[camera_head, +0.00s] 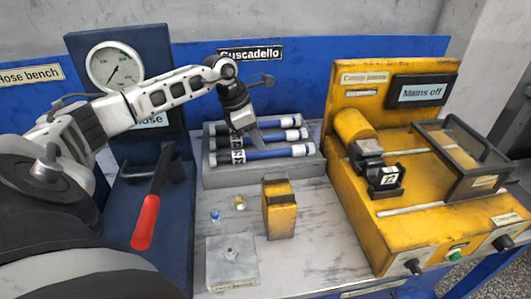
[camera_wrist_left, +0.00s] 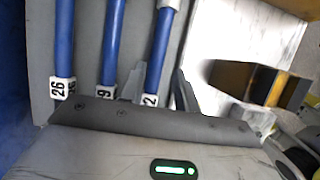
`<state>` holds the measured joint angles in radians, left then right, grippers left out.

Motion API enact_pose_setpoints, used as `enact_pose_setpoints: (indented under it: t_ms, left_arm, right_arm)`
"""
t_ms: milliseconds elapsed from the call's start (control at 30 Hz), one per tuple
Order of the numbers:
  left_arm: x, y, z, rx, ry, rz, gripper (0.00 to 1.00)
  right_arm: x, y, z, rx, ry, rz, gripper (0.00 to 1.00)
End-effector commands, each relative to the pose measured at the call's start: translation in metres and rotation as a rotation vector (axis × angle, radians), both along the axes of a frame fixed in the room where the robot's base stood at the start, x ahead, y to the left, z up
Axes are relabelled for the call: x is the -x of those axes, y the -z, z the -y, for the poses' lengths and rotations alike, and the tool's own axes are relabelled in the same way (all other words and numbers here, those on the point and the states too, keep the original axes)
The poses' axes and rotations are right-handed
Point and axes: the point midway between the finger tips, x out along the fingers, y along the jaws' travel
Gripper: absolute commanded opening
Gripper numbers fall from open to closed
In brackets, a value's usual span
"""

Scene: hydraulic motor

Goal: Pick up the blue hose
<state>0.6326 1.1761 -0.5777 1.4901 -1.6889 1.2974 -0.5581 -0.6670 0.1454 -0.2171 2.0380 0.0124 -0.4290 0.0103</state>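Three blue hoses with white ends and numbered tags lie side by side in a grey rack (camera_head: 255,174): a back hose (camera_head: 270,123), a middle hose (camera_head: 275,137) and a front hose (camera_head: 278,152). My left gripper (camera_head: 254,139) is above the rack, pointing down at the hoses. In the left wrist view its fingers (camera_wrist_left: 159,88) are apart, one on each side of the nearest hose (camera_wrist_left: 160,50). I cannot tell whether they touch it. The tag on another hose (camera_wrist_left: 64,40) reads 26. My right gripper is not in view.
A yellow block (camera_head: 279,208) and a grey plate (camera_head: 231,262) stand on the bench before the rack. A yellow test machine (camera_head: 440,225) is at right. A gauge panel (camera_head: 116,66) with a red-handled lever (camera_head: 146,222) is at left.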

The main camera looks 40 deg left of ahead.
Motion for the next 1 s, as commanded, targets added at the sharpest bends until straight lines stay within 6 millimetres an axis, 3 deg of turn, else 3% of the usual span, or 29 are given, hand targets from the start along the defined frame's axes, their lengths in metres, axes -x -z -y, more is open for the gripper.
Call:
enact_pose_setpoints:
  t_ms: [200,333,633,667,767,1000]
  left_arm:
    - [-0.008,0.026,0.004,0.003,0.000,-0.003,0.31]
    - [-0.013,0.042,0.007,0.002,0.000,-0.001,0.31]
    - [-0.015,0.049,0.008,-0.001,0.000,-0.002,0.31]
    - [-0.015,0.049,0.008,-0.002,0.001,-0.001,0.28]
    - [-0.015,0.049,0.008,-0.002,0.001,-0.001,0.01]
    - [-0.015,0.047,0.008,0.000,0.001,0.002,0.00]
  right_arm:
    - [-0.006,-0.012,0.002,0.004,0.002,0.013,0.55]
    - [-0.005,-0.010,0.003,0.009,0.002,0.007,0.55]
    - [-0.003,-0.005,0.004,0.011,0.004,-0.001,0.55]
    - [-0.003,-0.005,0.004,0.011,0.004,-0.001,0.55]
    - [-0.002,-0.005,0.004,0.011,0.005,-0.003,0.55]
    - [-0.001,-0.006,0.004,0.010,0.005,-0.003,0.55]
